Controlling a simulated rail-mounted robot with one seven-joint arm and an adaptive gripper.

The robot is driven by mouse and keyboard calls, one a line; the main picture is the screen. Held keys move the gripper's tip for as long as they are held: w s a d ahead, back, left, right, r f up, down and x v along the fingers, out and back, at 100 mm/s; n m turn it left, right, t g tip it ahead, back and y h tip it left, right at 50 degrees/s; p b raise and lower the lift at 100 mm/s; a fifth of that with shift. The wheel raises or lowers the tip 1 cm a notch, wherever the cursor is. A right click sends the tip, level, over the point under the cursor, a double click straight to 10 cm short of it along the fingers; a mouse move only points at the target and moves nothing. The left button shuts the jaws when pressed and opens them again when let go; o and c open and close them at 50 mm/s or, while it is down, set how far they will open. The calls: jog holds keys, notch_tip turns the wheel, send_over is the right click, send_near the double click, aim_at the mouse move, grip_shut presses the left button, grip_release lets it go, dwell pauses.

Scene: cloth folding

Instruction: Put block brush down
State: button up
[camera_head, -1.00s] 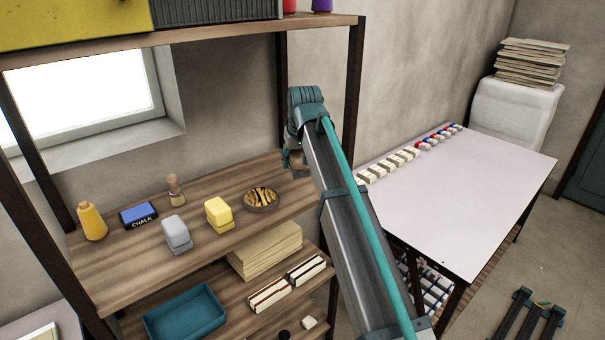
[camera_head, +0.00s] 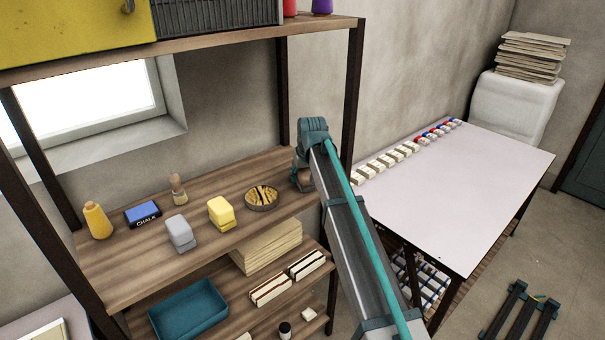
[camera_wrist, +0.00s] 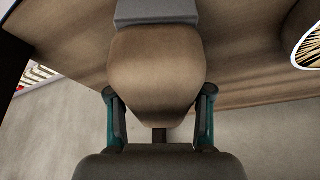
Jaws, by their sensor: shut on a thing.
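The block brush (camera_wrist: 157,65) shows in the wrist view as a rounded brown wooden body with a grey part at its top edge. My gripper (camera_wrist: 159,93) is shut on it, with a teal finger on each side. In the head view my gripper (camera_head: 303,178) is at the right end of the middle wooden shelf (camera_head: 150,262), right of a round bowl. The brush is largely hidden there by my arm. I cannot tell whether its underside touches the shelf.
The bowl with dark-and-yellow contents (camera_head: 262,197) is close on the left. Further left stand a yellow block (camera_head: 221,212), a grey block (camera_head: 180,232), a small wooden brush (camera_head: 178,188), a chalk box (camera_head: 142,214) and a yellow bottle (camera_head: 97,220). A shelf post (camera_head: 352,95) rises nearby.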

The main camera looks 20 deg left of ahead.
jog(key=o, duration=1)
jog(key=shift+f, duration=0.1)
jog(key=b+v, duration=0.3)
jog(key=v, duration=0.9)
